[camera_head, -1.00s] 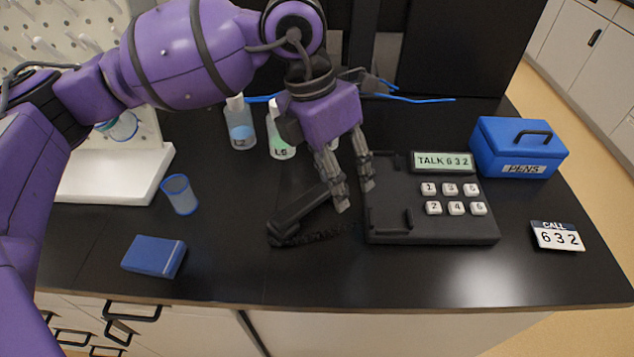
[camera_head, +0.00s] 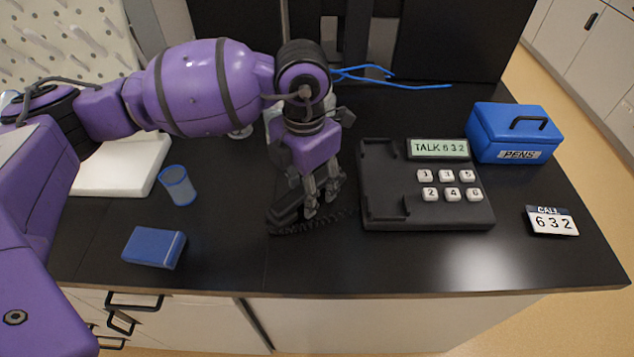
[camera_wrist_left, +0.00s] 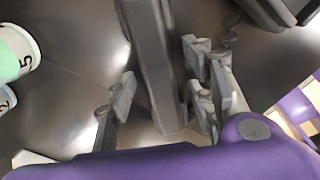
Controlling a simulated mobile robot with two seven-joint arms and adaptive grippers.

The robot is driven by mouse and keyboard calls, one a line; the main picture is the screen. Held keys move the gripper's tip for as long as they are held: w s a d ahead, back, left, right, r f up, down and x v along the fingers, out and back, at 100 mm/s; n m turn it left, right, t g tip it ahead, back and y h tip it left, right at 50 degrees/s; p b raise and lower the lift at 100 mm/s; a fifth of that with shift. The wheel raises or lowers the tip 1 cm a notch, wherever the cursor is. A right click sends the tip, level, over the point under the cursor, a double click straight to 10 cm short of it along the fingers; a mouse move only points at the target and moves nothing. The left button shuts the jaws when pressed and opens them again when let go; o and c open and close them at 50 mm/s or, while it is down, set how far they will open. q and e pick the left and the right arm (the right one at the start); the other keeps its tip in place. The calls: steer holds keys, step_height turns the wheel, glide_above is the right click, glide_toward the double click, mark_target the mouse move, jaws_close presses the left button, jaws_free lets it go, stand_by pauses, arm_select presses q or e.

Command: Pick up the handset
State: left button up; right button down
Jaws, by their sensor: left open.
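The black handset (camera_head: 287,208) lies on the dark counter just left of the black phone base (camera_head: 380,183), with its coiled cord beside it. My left gripper (camera_head: 321,207) is lowered over the handset, fingers pointing down. In the left wrist view the handset (camera_wrist_left: 158,70) runs between the spread fingers of the open gripper (camera_wrist_left: 160,105), with a gap on the left finger's side. Whether the right fingers touch it I cannot tell. The phone's display reads TALK 632. My right gripper is not in view.
A blue PENS box (camera_head: 512,133) and a CALL 632 card (camera_head: 552,221) are at the right. Bottles show close to the gripper in the wrist view (camera_wrist_left: 15,55).

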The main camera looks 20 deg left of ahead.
arm_select(q)
steer(key=shift+c, duration=0.2)
steer(key=c, duration=1.2)
jaws_close()
steer(key=shift+r, duration=0.1)
